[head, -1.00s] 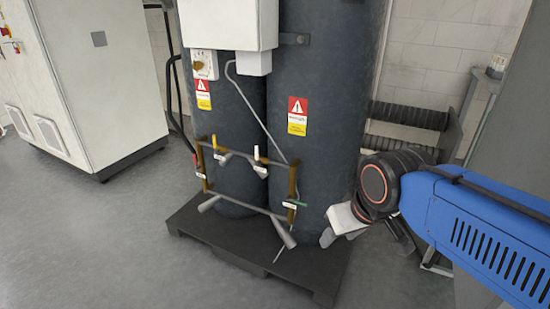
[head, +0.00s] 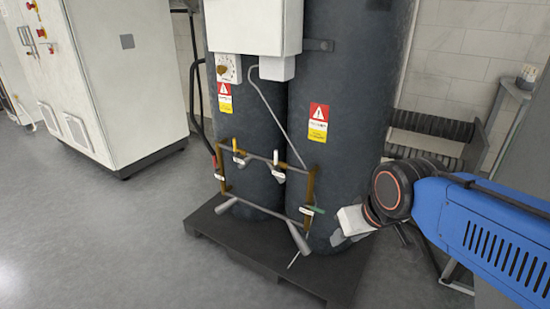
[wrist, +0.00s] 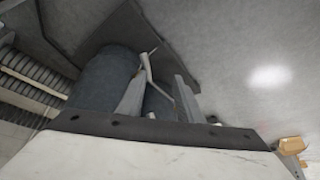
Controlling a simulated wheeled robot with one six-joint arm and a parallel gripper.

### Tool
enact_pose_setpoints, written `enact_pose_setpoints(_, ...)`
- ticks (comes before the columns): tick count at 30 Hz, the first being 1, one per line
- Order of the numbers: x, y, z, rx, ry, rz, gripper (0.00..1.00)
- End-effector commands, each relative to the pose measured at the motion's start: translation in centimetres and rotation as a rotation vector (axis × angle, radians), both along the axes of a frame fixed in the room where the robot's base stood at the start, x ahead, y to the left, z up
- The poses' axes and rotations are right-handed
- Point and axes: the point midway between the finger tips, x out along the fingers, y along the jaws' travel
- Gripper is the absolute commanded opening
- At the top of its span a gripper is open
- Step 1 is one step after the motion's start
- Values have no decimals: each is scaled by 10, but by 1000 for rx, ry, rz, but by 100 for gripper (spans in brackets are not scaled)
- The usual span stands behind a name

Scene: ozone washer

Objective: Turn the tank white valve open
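Two dark tanks (head: 345,75) stand side by side, with a pipe frame low in front. On its top pipe, a small white valve handle (head: 276,158) stands upright; a yellowish handle (head: 235,146) is to its left. The frame also bears a green handle (head: 314,209) at right and a red one (head: 214,162) at left. My gripper (head: 339,239) is low, right of the frame, apart from the valves. In the wrist view its two grey fingers (wrist: 158,97) look spread with nothing held; a tank (wrist: 103,75) shows beyond, the white handle not distinguishable.
The tanks stand on a dark pallet (head: 250,248) with grey pipe ends (head: 298,238) projecting forward. A white box (head: 253,27) hangs on the tanks. A white cabinet (head: 122,80) stands at left. Dark ribbed rolls (head: 432,127) lie behind my arm. The floor at front left is clear.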

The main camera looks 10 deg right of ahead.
Motion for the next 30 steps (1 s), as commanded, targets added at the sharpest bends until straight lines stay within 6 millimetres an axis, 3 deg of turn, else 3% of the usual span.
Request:
enact_pose_setpoints(6,83,28,-3,61,-150,31,33)
enact_pose_setpoints(15,187,60,-8,122,-377,20,33)
enact_pose_setpoints(24,270,78,-19,129,-599,-43,33)
enact_pose_setpoints(30,311,82,-29,93,-744,-95,33)
